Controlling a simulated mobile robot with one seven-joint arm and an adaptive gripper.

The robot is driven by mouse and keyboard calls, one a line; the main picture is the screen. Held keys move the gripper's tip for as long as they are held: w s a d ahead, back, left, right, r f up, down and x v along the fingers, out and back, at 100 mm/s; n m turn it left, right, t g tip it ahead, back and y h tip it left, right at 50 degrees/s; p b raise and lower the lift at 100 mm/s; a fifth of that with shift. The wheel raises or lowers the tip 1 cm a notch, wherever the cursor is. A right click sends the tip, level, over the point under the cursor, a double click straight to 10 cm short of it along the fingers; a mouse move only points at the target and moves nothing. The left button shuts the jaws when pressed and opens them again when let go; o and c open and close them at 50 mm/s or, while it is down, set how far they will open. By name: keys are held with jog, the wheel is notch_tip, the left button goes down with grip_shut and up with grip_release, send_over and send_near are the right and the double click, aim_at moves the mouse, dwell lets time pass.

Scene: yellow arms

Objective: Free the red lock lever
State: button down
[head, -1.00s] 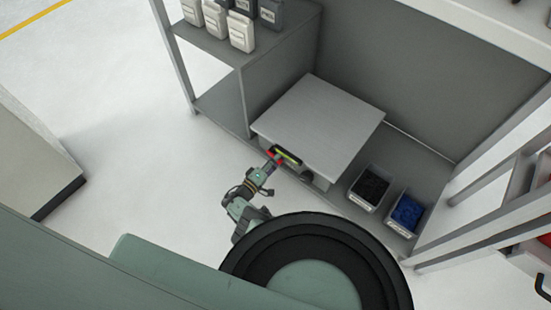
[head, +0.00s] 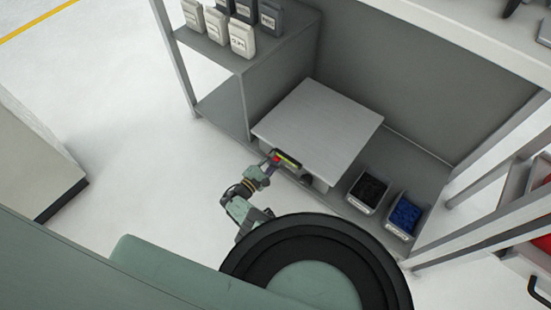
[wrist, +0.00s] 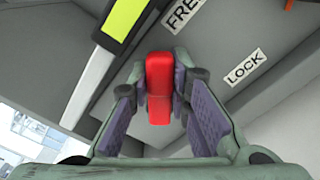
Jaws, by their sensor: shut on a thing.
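The red lock lever (wrist: 159,90) stands out from a grey panel in the wrist view. In the head view it is a small red spot (head: 277,158) at the front of a grey box. My gripper (wrist: 160,88) is shut on the lever, with a purple-grey finger pad on each side of it. In the head view my gripper (head: 269,163) is at the box front. A "FREE" label (wrist: 183,12) is above the lever and a "LOCK" label (wrist: 246,66) is to its right. The lever's base is partly hidden.
A yellow-green strip on a black bar (wrist: 122,18) runs close to the lever's upper left. The grey box (head: 320,125) stands on a low shelf. Bins of black parts (head: 367,192) and blue parts (head: 404,216) stand right of it.

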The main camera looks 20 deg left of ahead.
jog(key=shift+w+a+r+n, duration=0.1)
jog(key=shift+a+r+n, duration=0.1)
jog(key=shift+n, duration=0.4)
jog(key=c, duration=1.5)
grip_release()
jog(key=shift+f, duration=0.1)
